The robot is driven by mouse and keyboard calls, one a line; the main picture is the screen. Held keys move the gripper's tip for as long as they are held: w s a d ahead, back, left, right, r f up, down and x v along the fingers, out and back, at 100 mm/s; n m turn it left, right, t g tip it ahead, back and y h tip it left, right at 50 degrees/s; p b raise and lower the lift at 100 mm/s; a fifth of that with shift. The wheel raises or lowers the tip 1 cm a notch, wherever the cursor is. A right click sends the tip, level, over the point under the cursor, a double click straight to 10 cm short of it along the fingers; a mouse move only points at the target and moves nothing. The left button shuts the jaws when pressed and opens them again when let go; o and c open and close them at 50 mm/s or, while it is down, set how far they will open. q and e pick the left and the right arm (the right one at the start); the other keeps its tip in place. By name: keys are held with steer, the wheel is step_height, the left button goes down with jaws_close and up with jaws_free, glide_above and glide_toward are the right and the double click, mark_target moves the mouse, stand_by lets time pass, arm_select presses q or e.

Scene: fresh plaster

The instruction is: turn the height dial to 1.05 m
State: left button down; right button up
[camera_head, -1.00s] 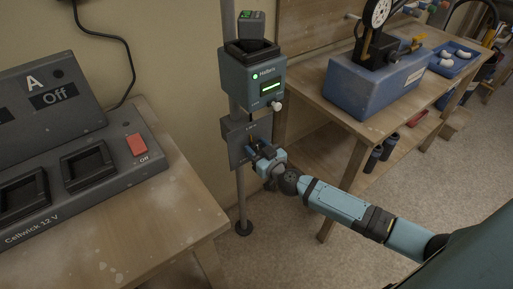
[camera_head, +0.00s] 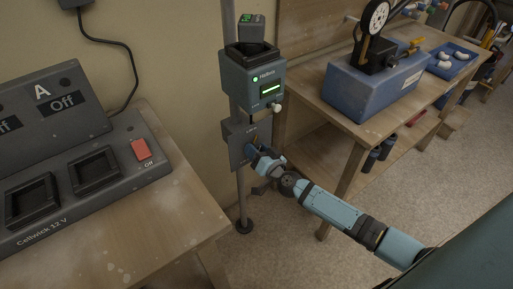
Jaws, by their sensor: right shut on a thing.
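A grey box (camera_head: 233,140) is clamped on the upright pole (camera_head: 240,195), below the device with the green display. My right gripper (camera_head: 253,150) reaches it from the lower right and is shut on the height dial at the box's front face. The gripper hides the dial, and any scale marks are too small to read. The device (camera_head: 251,84) above has a lit green bar, a small green light and a pale knob (camera_head: 275,108) at its lower right. My left gripper is not in view.
A wooden bench (camera_head: 130,235) at the left carries a grey Cellwick 12 V unit (camera_head: 130,178) with a red switch (camera_head: 141,149). At the right, a wooden table (camera_head: 312,92) holds a blue block (camera_head: 372,97) with a gauge and a blue tray (camera_head: 440,70). Floor shows between them.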

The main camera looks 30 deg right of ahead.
steer(key=m, duration=0.6)
steer(key=shift+a+m, duration=0.1)
steer(key=shift+m, duration=0.2)
steer(key=m+b, duration=0.1)
steer(key=m, duration=1.1)
steer(key=shift+m+b, duration=0.3)
steer(key=m, duration=0.5)
steer(key=shift+m, duration=0.3)
steer(key=o, duration=0.9)
steer(key=shift+r, duration=0.1)
steer(key=shift+s, duration=0.1)
